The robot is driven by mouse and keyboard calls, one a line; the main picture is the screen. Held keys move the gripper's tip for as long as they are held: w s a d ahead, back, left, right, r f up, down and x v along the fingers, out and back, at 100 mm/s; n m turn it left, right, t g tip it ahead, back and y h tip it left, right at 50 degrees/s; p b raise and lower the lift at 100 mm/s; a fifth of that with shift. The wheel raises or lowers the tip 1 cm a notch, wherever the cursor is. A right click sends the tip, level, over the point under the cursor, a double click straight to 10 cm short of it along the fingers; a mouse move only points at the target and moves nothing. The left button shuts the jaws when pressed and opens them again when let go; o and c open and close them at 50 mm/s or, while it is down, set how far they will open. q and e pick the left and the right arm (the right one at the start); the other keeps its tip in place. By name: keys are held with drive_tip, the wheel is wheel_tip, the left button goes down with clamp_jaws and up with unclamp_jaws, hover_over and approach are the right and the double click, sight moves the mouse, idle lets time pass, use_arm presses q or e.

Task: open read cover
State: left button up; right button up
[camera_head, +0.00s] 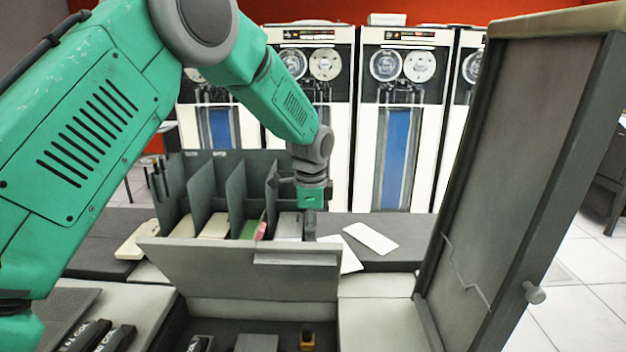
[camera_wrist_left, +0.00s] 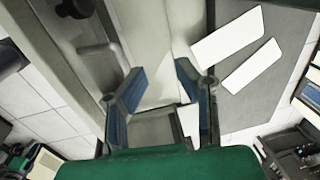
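A grey panel (camera_head: 240,272) stands tilted up in the middle of the head view, above the machine's dark opening, with a bar-shaped handle (camera_head: 295,258) at its upper right edge. A tall dark cover (camera_head: 525,170) with a small knob (camera_head: 535,292) stands raised at the right. I cannot tell which one is the read cover. My left gripper (camera_head: 310,226) points down just behind the panel's upper right edge. In the left wrist view its two blue-padded fingers (camera_wrist_left: 160,98) are apart, and I see nothing held between them. My right gripper is not in view.
A dark divided rack (camera_head: 206,203) with card stacks stands behind the panel, left of the gripper. White cards (camera_head: 371,238) lie on the dark surface to the right, also in the left wrist view (camera_wrist_left: 228,37). Tape cabinets (camera_head: 340,130) line the back.

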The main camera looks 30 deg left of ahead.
use_arm(q)
drive_tip(key=w+a+r, duration=0.4)
drive_tip(key=w+r, duration=0.2)
drive_tip(key=r, duration=0.5)
drive_tip(key=shift+w+r, duration=0.2)
drive_tip(key=shift+r, duration=0.1)
idle(0.8)
wheel_tip(320, 180, up, 12)
drive_tip(key=s, duration=0.1)
drive_tip(key=shift+d, duration=0.4)
drive_tip(key=shift+f, duration=0.1)
drive_tip(key=shift+c, duration=0.3)
clamp_jaws()
